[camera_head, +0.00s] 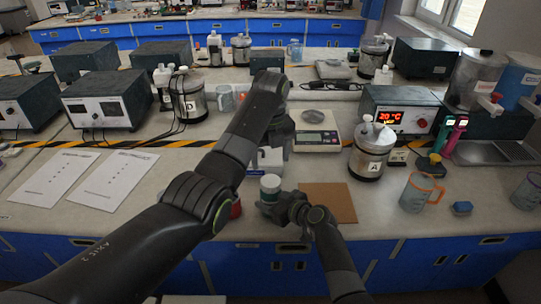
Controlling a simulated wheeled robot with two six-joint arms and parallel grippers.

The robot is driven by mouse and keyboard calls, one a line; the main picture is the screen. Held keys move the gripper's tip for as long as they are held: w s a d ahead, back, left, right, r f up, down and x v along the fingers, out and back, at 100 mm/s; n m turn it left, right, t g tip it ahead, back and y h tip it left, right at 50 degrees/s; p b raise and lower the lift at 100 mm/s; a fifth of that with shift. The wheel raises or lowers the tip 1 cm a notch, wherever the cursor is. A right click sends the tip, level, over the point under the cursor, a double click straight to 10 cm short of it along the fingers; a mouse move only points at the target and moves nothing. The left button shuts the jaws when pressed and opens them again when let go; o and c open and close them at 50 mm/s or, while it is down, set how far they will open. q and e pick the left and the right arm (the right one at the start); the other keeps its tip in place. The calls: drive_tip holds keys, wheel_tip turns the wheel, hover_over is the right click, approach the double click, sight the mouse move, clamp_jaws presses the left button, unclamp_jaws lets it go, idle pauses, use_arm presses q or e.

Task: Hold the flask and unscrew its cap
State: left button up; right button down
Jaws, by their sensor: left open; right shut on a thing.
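The flask (269,192) is a small pale cylinder with a green-grey top, upright near the front of the bench. Its cap (270,181) seems to be that rounded top; the seam is too small to make out. My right gripper (277,207) is shut on the flask low on its right side. My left gripper (273,161) points down just above and behind the cap, apart from it as far as I can tell. It is open, though its fingertips are partly hidden by my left arm.
A brown square board (328,203) lies right of the flask. A red object (236,209) is partly hidden by my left arm. A scale (316,133), a jar marked A (369,158) and an orange-handled jug (417,194) stand further right. Paper sheets (112,181) lie left.

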sight(271, 181)
use_arm(q)
wheel_tip(271, 181, down, 8)
drive_tip(key=shift+r, duration=0.1)
idle(0.4)
